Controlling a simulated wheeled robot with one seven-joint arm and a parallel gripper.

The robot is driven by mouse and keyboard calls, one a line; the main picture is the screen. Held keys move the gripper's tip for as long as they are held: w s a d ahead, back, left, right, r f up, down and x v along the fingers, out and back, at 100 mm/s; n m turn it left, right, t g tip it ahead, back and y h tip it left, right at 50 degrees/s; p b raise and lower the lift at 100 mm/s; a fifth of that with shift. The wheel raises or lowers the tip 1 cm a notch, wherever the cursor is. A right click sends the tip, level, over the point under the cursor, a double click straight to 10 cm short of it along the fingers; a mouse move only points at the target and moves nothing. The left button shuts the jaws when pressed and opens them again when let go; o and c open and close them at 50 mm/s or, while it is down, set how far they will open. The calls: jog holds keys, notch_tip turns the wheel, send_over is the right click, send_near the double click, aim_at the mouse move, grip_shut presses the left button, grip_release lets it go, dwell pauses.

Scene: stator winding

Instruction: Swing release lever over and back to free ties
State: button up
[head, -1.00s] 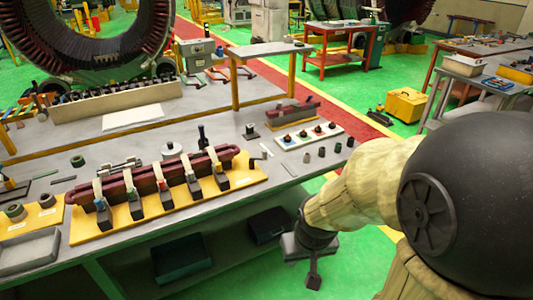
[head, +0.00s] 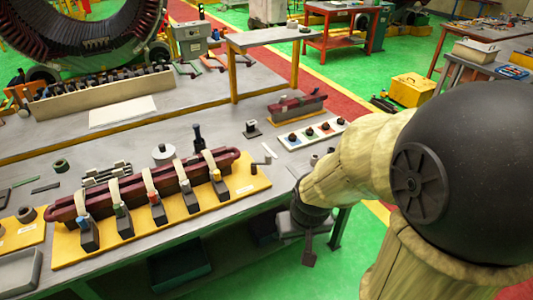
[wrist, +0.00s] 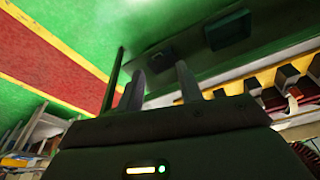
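A dark red coil bar (head: 100,196) lies on a yellow board (head: 250,184) at the front of the bench. Several cream ties (head: 150,180) wrap it, with dark blocks carrying coloured tips along its front. A black upright handle (head: 198,138) stands behind the bar; I cannot tell whether it is the release lever. My gripper (head: 309,250) hangs pointing down off the bench's front edge, right of the board and away from the coil. In the wrist view, my gripper (wrist: 160,68) has its two fingers apart with nothing between them.
A pale tray with several dark knobs (head: 312,134) lies at the bench's right end. A smaller coil piece (head: 296,108) sits behind it. A grey tray (head: 18,270) is at the front left. A shelf with a dark green bin (head: 180,267) lies under the bench. Green floor is open at right.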

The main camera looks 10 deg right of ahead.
jog(key=shift+o, duration=0.5)
jog(key=shift+s, duration=0.35)
jog(key=w+d+f+n+t+y+b, duration=0.2)
jog(key=w+d+f+n+t+y, duration=0.1)
jog(key=w, duration=0.5)
jog(key=w+d+f+n+t+y+b, duration=0.1)
jog(key=w+d+f+n+t+y, duration=0.2)
jog(key=w, duration=0.6)
jog(key=w+d+f+n+t+y+b, duration=0.2)
jog(key=w+d+f+n+t+y, duration=0.1)
jog(key=w, duration=0.6)
jog(key=d+n+t, duration=0.1)
jog(key=n+t, duration=0.1)
jog(key=t, duration=0.1)
jog(key=shift+f+y+b, duration=0.3)
jog(key=shift+f+y, duration=0.05)
jog(key=shift+y, duration=0.05)
jog(key=shift+w, duration=0.25)
